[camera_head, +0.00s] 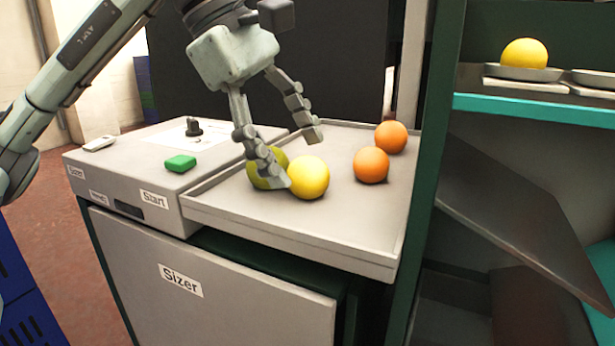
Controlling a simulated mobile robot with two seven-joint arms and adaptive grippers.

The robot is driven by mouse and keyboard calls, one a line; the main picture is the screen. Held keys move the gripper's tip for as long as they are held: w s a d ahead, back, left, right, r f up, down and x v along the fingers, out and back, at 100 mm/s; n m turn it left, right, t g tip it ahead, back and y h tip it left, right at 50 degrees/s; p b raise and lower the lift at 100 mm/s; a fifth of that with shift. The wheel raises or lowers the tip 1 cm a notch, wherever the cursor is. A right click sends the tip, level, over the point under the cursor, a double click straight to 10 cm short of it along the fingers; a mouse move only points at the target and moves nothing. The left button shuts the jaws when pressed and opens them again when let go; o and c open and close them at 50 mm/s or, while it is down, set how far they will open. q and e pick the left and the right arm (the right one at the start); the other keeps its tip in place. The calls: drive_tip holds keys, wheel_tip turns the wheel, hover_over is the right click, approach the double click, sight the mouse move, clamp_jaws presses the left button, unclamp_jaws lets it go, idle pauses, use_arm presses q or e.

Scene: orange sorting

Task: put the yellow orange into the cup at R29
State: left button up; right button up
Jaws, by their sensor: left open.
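A yellow orange (309,178) lies on the grey tray (347,239) on top of the sizer. My left gripper (304,162) is open above the tray, its fingers pointing down. One finger comes down at the left side of the yellow orange, and the other is above and behind it. Whether a finger touches it I cannot tell. A greenish-yellow orange (266,171) is partly hidden behind the left finger. On the right, another yellow orange (524,53) sits in a cup (524,73) on the shelf. No R29 label is readable. My right gripper is not in view.
Two orange-coloured oranges (371,165) lie on the tray's right side. The sizer (219,287) has a green button (180,163) on its left top. A dark green post (436,140) stands between tray and shelf (538,109).

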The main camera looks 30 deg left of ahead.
use_arm(q)
drive_tip(key=shift+x, duration=1.25)
drive_tip(key=c, duration=1.4)
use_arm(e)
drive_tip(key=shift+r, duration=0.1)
use_arm(q)
drive_tip(key=shift+r, duration=0.7)
wheel_tip(320, 180, up, 3)
drive_tip(key=shift+f, duration=0.1)
drive_tip(key=shift+s+a+r+p, duration=0.2)
drive_tip(key=shift+s+a+r, duration=0.95)
drive_tip(key=shift+a, duration=0.45)
drive_tip(key=shift+s+a+r+p, duration=0.2)
drive_tip(key=shift+s+a+r, duration=0.9)
drive_tip(key=shift+a, duration=0.55)
drive_tip(key=shift+s+a+r+p, duration=0.2)
drive_tip(key=shift+s+a+r, duration=0.9)
drive_tip(key=shift+a, duration=0.5)
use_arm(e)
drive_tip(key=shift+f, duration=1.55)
